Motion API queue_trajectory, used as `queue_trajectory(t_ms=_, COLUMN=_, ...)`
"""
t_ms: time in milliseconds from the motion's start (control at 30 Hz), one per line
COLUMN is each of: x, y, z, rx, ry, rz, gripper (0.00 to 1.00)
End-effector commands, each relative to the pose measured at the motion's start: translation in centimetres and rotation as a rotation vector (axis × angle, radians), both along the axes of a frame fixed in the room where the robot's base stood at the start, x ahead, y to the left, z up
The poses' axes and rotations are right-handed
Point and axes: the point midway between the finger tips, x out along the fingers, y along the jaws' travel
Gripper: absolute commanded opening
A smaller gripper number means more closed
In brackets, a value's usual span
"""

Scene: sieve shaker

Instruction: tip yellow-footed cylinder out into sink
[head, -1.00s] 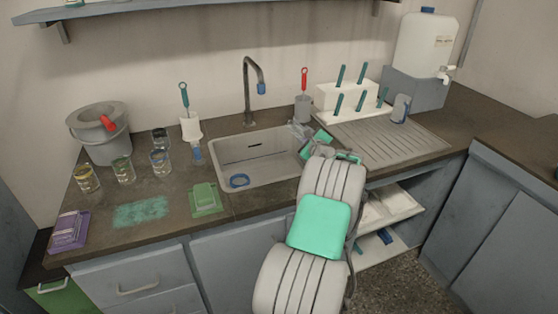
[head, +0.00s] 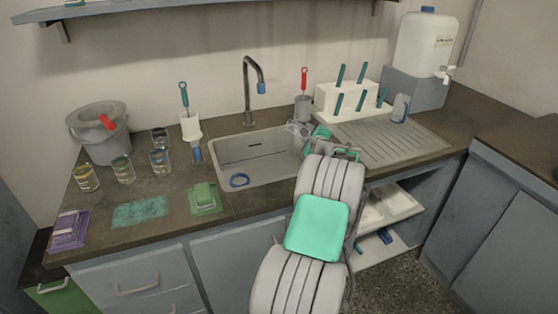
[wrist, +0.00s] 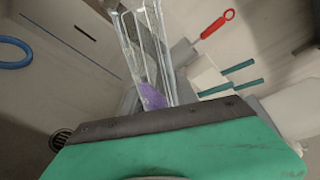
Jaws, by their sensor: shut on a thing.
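My gripper (head: 318,140) is over the right end of the sink (head: 222,172), shut on a clear glass cylinder (head: 297,128). In the head view the cylinder is tilted well over, with one end toward the left above the basin. In the wrist view the cylinder (wrist: 143,50) runs up from behind the green gripper body, and a purple patch (wrist: 152,96) shows in or behind it. I cannot tell whether that patch is liquid or a marking. No yellow foot shows; the gripper hides part of the cylinder.
A peg rack (head: 345,103) and a holder with a red-handled brush (head: 304,105) stand close behind my gripper. Glass beakers (head: 123,170) stand on the left counter. The ribbed drainboard's middle is clear.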

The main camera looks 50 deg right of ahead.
Motion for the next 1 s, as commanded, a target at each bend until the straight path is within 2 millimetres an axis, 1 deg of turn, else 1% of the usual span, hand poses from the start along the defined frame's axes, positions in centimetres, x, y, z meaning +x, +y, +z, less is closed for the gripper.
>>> queue_trajectory(t_ms=1000, x=-0.26, y=-0.34, z=-0.11, rx=-0.094, ry=0.101, rz=-0.001, gripper=0.0)
